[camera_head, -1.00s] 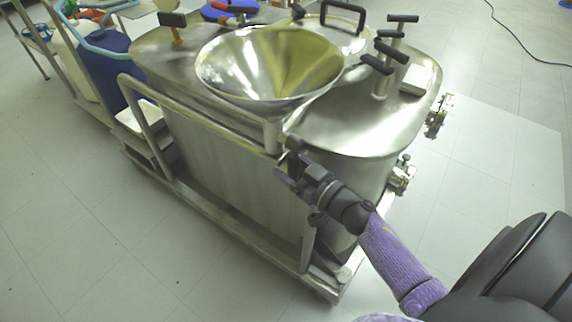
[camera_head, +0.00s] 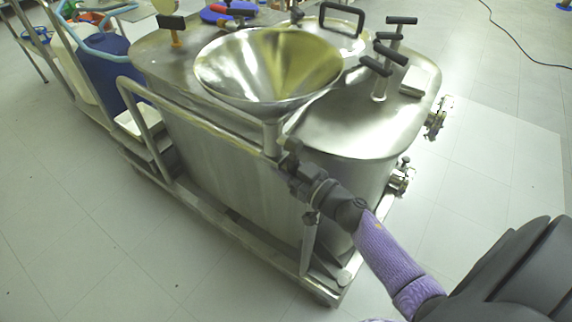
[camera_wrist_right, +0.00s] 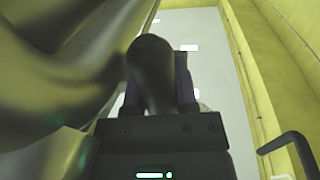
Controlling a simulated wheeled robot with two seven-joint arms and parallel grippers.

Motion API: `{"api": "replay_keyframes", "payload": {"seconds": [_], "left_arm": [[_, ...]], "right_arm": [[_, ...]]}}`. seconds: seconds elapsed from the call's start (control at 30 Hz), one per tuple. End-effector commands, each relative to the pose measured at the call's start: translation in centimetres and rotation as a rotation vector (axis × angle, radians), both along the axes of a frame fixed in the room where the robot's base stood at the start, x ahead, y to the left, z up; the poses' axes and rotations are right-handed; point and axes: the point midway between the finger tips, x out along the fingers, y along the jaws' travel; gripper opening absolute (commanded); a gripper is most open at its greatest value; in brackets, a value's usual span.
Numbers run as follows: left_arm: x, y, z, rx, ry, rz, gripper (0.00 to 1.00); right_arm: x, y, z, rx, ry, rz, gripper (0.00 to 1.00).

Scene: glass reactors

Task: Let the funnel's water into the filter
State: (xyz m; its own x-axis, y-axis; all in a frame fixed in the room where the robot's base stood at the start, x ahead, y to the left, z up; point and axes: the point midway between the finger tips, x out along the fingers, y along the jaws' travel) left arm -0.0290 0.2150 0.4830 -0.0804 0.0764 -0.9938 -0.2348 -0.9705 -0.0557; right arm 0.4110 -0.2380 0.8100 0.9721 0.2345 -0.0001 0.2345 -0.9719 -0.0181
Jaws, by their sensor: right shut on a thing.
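The wide steel funnel (camera_head: 268,66) stands upright over the near side of a large steel vessel (camera_head: 215,150), which I take to be the filter. Its stem (camera_head: 271,138) runs down in front of the vessel wall. My right gripper (camera_head: 289,164) is beside the lower stem, shut on a small dark handle (camera_head: 291,146). In the right wrist view the rounded dark handle (camera_wrist_right: 152,68) stands between the fingers. I cannot tell the water level in the funnel or the valve's position. My left gripper is out of view.
A steel rail (camera_head: 200,115) runs along the vessel's near side. Black-handled clamps (camera_head: 388,50) and a lid handle (camera_head: 343,15) stand on top. Side fittings (camera_head: 402,178) stick out at the right. A blue drum (camera_head: 105,65) stands at the left. The floor at right is open.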

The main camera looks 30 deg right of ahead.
Motion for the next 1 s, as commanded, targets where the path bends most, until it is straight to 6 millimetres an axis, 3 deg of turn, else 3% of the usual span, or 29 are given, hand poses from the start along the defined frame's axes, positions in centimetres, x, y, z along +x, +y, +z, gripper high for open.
{"api": "replay_keyframes", "payload": {"seconds": [0.33,1.0], "left_arm": [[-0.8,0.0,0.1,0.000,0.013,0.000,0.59],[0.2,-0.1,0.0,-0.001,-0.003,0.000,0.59]], "right_arm": [[0.0,0.0,0.0,0.000,0.001,0.000,0.00],[0.0,0.0,-0.1,0.000,0.001,0.000,0.00]]}}
